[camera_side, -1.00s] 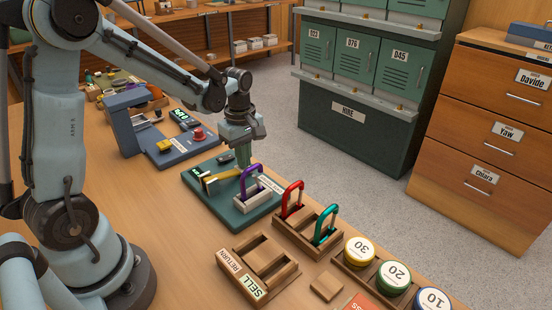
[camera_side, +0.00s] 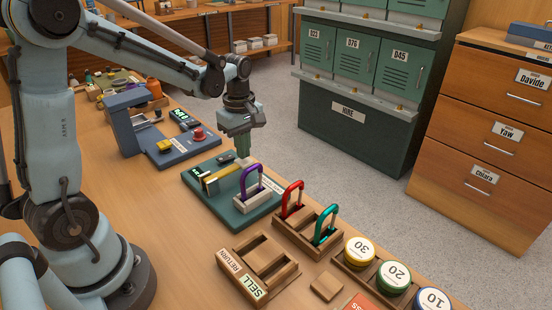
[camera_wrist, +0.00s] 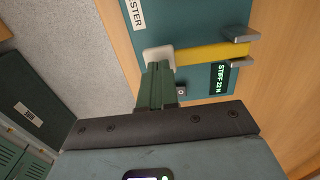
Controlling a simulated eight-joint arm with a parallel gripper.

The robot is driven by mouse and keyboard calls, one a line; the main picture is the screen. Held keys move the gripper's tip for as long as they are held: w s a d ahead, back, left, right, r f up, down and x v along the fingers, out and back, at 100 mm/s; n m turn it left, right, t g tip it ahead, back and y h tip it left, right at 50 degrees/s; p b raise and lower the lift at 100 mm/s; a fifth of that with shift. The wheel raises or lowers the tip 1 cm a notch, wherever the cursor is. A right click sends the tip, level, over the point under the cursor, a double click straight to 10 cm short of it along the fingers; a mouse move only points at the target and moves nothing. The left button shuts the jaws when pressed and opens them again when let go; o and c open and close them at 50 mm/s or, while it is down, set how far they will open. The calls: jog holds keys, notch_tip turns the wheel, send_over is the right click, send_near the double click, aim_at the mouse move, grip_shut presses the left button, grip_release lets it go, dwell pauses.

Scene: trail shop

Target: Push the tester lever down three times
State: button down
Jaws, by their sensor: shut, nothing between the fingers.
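The tester (camera_side: 226,213) is a teal base with a yellow lever (camera_side: 222,176). The lever slants up to the right, its pale end pad raised. In the wrist view the yellow lever (camera_wrist: 208,54) runs from a grey bracket to the pale pad (camera_wrist: 158,55). A small display (camera_wrist: 221,78) there seems to read "STIFF 22 N". My gripper (camera_side: 243,153) is shut and empty, its green fingers pointing down right at the pad. I cannot tell whether they touch it. A purple carabiner (camera_side: 243,183) stands upright in a pale block on the base.
In front are a wooden rack (camera_side: 290,226) with red and green carabiners, a RETURN/SELL tray (camera_side: 240,262) and round tins numbered 30 (camera_side: 360,250), 20 and 10.

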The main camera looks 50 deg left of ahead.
jog(key=shift+r, duration=0.3)
jog(key=shift+r, duration=0.1)
jog(key=shift+r, duration=2.4)
jog(key=shift+f, duration=2.5)
